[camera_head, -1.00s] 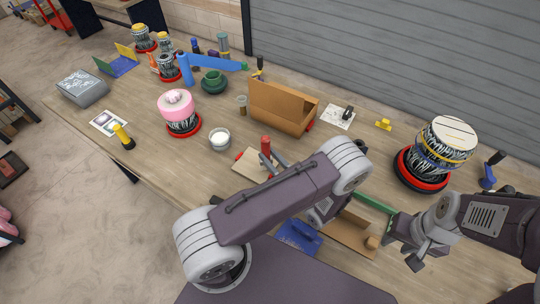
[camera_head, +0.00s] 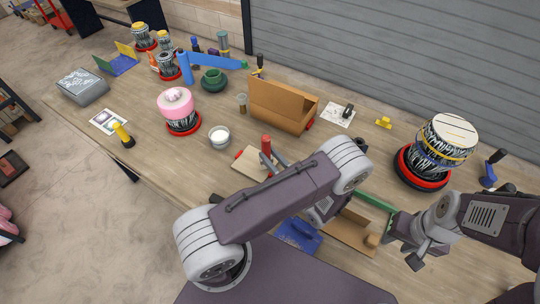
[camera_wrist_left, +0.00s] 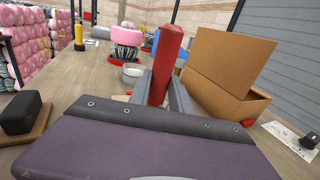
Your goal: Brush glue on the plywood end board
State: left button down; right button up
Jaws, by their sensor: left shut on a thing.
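My left gripper (camera_head: 273,155) is shut on an upright red handle (camera_head: 266,145). The handle also stands between the fingers in the left wrist view (camera_wrist_left: 165,65); its lower end is hidden, so I cannot see any bristles. A flat tan board (camera_head: 250,164), apparently the plywood, lies on the table beside and below that gripper, partly covered by my arm. I cannot tell whether the handle's lower end touches it, or whether it has glue on it. A white bowl with pale contents (camera_head: 219,137) stands behind it to the left. My right gripper (camera_head: 400,226) is near a green bar (camera_head: 376,202); its jaws are unclear.
An open cardboard box (camera_head: 280,108) stands behind the left gripper. A pink-topped drum (camera_head: 177,105) is at the back left and a large striped drum (camera_head: 445,142) at the right. A blue tool (camera_head: 298,236) and a wooden piece (camera_head: 350,232) lie near my arm.

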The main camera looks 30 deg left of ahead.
pick_arm(q)
jog(key=shift+f+b, duration=0.45)
jog(key=shift+f, duration=0.15)
jog(key=shift+a+r+p, duration=0.2)
jog(key=shift+a+p, duration=0.1)
jog(key=shift+a, duration=0.35)
jog(key=shift+w+a+f, duration=0.1)
jog(key=shift+a+f, duration=0.05)
jog(key=shift+a, duration=1.15)
jog(key=shift+w+a, duration=0.1)
jog(key=shift+a, duration=1.4)
jog(key=shift+w+a, duration=0.1)
jog(key=shift+a, duration=0.5)
jog(key=shift+w+a, duration=0.15)
jog(key=shift+a, duration=0.8)
